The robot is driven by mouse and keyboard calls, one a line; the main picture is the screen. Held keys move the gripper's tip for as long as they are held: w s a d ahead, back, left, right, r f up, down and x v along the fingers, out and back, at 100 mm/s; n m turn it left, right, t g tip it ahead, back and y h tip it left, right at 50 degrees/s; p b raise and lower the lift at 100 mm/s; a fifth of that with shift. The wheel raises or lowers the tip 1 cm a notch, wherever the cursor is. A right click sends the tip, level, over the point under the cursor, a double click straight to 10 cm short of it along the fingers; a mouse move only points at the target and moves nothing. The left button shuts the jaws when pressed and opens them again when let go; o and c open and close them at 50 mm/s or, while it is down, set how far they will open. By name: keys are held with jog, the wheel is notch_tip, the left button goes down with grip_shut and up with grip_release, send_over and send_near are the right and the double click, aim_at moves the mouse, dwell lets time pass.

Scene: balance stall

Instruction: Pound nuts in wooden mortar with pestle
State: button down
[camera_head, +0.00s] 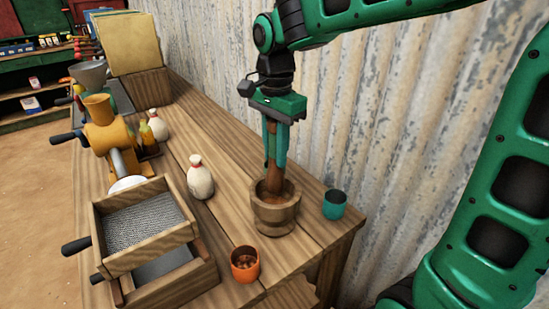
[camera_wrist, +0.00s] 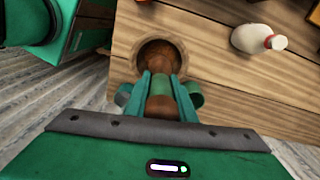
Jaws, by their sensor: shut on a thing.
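The wooden mortar (camera_head: 276,214) stands on the right part of the wooden table, close to the corrugated wall. My gripper (camera_head: 276,160) is above it, pointing down, shut on the brown wooden pestle (camera_head: 274,180). The pestle is about upright and its lower end is inside the mortar's mouth. In the wrist view, the pestle (camera_wrist: 160,87) runs between the green fingers into the mortar (camera_wrist: 146,57). The mortar's floor and any nuts in it are hidden. An orange cup (camera_head: 245,264) with brown pieces, which look like nuts, stands in front of the mortar.
A teal cup (camera_head: 334,204) stands just right of the mortar, near the table edge. A white bottle (camera_head: 200,178) stands to its left. A wooden sieve box (camera_head: 145,232) and a yellow grinder (camera_head: 106,126) fill the left side. The corrugated wall (camera_head: 400,120) is close behind.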

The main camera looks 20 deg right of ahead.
aim_at(275, 129)
jog(key=shift+r, duration=2.75)
jog(key=shift+s, duration=0.15)
